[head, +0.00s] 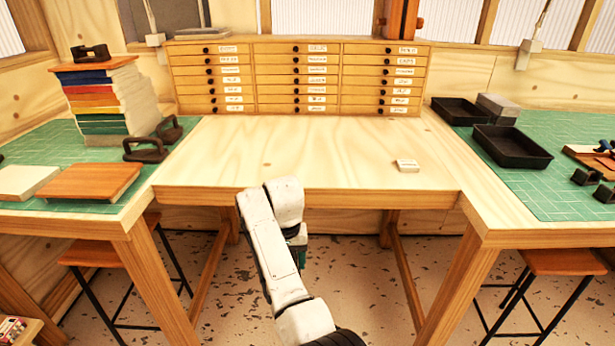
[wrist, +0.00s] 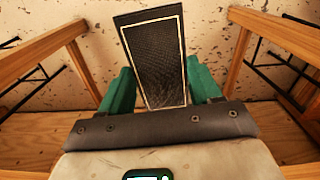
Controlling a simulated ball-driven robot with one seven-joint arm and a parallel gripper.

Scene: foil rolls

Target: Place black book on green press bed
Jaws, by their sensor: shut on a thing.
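In the wrist view, a black book (wrist: 152,58) with a thin pale border on its cover stands between the two green fingers of my gripper (wrist: 158,88). The gripper is shut on it. In the head view, my white arm reaches forward in front of the middle table; a bit of green finger (head: 302,246) shows beside it, below the table's front edge, and the book is hidden behind the arm. I do not see a green press bed that I can make out in either view.
The middle wooden table (head: 290,150) is mostly clear, with a small white block (head: 407,166) at right. A drawer cabinet (head: 297,78) stands at its back. Left, a green mat holds stacked books (head: 105,100); right, a mat holds black trays (head: 512,147). Stools stand below.

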